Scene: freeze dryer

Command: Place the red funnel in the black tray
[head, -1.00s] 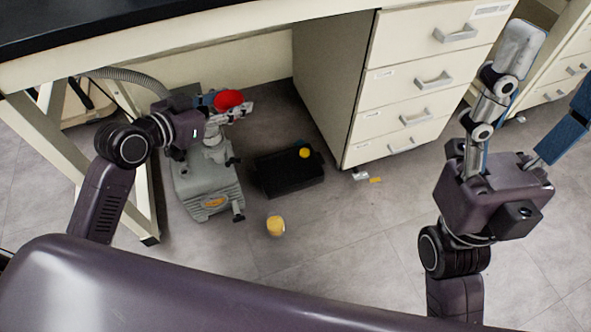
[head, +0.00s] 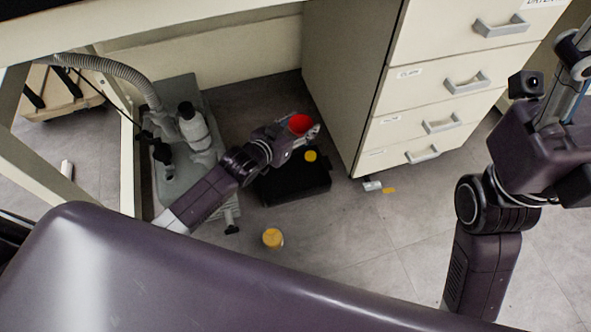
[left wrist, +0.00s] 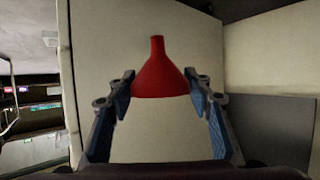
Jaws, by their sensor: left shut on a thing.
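The red funnel (head: 300,123) is held by my left gripper (head: 307,132), above the far part of the black tray (head: 296,188) in the head view. In the left wrist view the funnel (left wrist: 160,78) sits between the blue-padded fingers, its narrow spout pointing up in the picture. The tray lies on the floor, and a small yellow object (head: 310,156) shows at its far side. My right gripper (head: 568,70) is at the right edge of the head view, partly cut off, so its jaws cannot be judged.
A grey pump (head: 188,150) with a ribbed hose (head: 125,72) stands left of the tray. A yellow-topped container (head: 273,238) is on the floor in front. A drawer cabinet (head: 340,75) stands close behind and right of the tray. The floor to the front right is mostly clear.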

